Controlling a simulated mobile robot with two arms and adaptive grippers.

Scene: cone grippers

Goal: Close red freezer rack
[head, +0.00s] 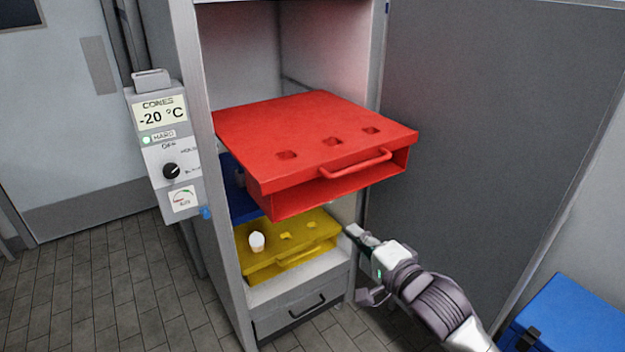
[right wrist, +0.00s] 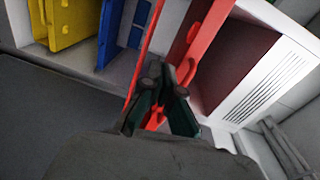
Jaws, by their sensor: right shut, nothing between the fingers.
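The red freezer rack (head: 310,148) sticks out of the open freezer cabinet in the head view. It has a row of square holes on top and a red handle (head: 355,163) on its front. My right gripper (head: 352,232) is below and in front of the rack's right front corner, shut and empty. In the right wrist view the closed fingertips (right wrist: 166,75) overlap the red rack (right wrist: 208,55); I cannot tell whether they touch it. My left gripper is not in view.
A yellow rack (head: 275,258) with a white cone-like item (head: 257,241) and a blue rack (head: 243,205) are below the red one. The grey freezer door (head: 470,110) stands open at right. A blue box (head: 570,318) is at lower right. A control box (head: 165,150) hangs left.

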